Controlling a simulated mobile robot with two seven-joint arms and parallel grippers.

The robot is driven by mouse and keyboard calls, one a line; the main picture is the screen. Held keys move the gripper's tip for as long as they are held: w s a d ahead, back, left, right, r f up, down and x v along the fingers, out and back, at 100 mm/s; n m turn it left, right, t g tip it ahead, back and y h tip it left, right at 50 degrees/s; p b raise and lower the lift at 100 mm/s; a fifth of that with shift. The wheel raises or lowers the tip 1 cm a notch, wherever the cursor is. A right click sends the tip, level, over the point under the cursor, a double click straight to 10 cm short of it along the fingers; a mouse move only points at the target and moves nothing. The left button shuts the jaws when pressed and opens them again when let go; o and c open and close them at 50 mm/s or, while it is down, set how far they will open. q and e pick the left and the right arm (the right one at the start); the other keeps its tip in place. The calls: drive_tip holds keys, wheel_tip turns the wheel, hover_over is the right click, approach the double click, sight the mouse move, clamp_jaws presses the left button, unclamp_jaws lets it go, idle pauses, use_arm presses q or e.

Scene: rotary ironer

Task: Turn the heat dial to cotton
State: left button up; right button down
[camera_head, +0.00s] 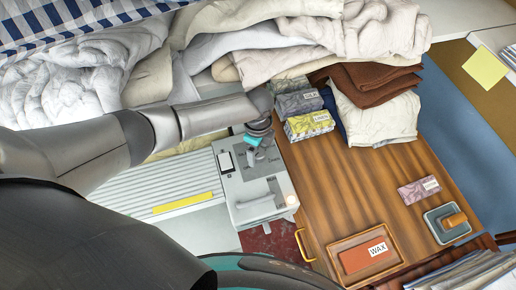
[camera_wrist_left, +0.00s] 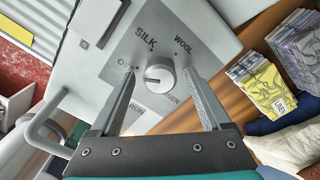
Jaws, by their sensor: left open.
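The heat dial (camera_wrist_left: 159,75) is a round light knob on the grey control panel (camera_wrist_left: 205,38) of the ironer. Its mark appears to point left, near the partly covered OFF label. SILK and WOOL read clearly above it. The lettering below is partly hidden by my fingers, and I cannot read cotton. My left gripper (camera_wrist_left: 161,78) is open, with one finger on each side of the dial; whether they touch it I cannot tell. In the head view my left gripper (camera_head: 258,141) is over the top of the control box (camera_head: 245,190) and hides the dial. My right gripper is out of view.
A grey handle (camera_wrist_left: 45,120) projects from the box. Small boxes (camera_head: 309,124) and folded cloths (camera_head: 375,110) lie right of the gripper on the wooden table (camera_head: 345,180). A wax tray (camera_head: 335,252) sits nearer. The middle of the table is clear.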

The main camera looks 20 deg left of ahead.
sight(258, 153)
use_arm(q)
drive_tip(key=shift+r+p, duration=0.5)
drive_tip(key=shift+r, duration=3.3)
